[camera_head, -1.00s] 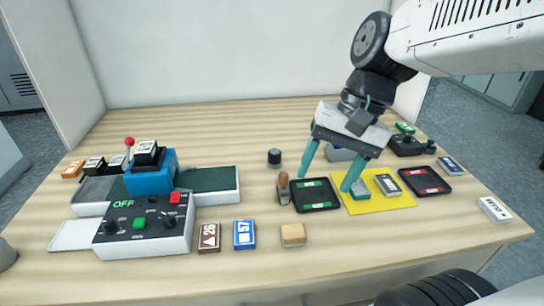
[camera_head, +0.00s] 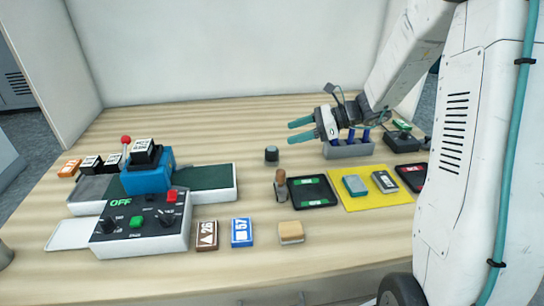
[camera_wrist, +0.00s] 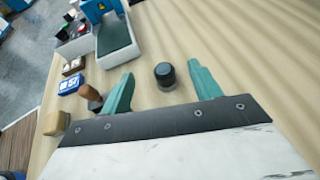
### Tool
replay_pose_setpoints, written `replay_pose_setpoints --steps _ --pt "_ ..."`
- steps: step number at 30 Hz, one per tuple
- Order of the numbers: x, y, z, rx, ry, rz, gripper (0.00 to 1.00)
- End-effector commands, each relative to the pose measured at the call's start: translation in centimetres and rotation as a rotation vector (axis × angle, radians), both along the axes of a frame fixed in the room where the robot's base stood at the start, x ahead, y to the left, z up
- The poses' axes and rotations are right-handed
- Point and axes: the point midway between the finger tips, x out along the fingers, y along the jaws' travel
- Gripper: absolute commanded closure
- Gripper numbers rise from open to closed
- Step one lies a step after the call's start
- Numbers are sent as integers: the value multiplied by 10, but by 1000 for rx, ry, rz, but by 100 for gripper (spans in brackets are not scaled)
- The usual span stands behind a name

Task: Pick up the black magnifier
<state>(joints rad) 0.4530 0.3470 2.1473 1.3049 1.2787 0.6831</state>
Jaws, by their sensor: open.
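The black magnifier (camera_head: 271,154) is a short dark cylinder standing upright on the wooden table. It is right of the laminating machine and behind the wooden-handled stamp. In the wrist view the magnifier (camera_wrist: 165,77) shows its round top between my two teal fingers in the picture. My gripper (camera_head: 293,131) is open and empty. It points left, above the table, to the right of the magnifier and apart from it. The gripper (camera_wrist: 160,70) in the wrist view has its fingers spread wide, with nothing held.
The laminating machine (camera_head: 142,238) stands left. A wooden-handled stamp (camera_head: 280,186) and black tray (camera_head: 309,203) are in front of the magnifier. A grey holder (camera_head: 350,150) is right, below my arm. The table behind the magnifier is clear.

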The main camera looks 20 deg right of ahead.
Motion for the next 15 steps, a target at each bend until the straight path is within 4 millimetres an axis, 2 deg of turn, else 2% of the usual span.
replay_pose_setpoints --steps 1,6,15 --pt "-1 0 -13 3 6 0 37" --pt "-1 1 -40 0 3 2 37" --pt "9 24 -49 -1 1 6 37"
